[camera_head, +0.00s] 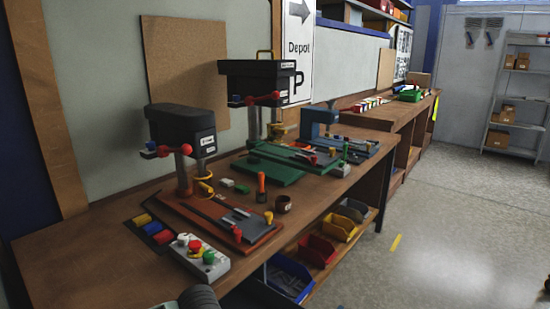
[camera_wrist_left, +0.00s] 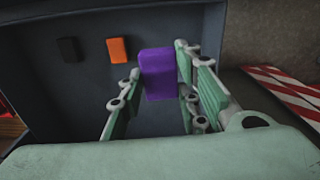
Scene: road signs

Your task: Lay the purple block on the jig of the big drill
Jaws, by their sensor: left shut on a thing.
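In the left wrist view a purple block (camera_wrist_left: 157,72) stands between the green fingers of my left gripper (camera_wrist_left: 164,95), which is shut on it. A dark blue-grey surface is behind and below the block. In the head view the taller black drill (camera_head: 257,82) stands at the back on a green base (camera_head: 268,170); it looks like the big drill. Which part of it is the jig is too small to tell.
A smaller drill (camera_head: 181,127) on a red-brown base stands nearer on the wooden bench. A button box (camera_head: 200,256) is at its front. A blue machine (camera_head: 318,122) is farther back. In the wrist view, black (camera_wrist_left: 68,50) and orange (camera_wrist_left: 117,50) blocks lie beyond; a red-white strip (camera_wrist_left: 290,88) is right.

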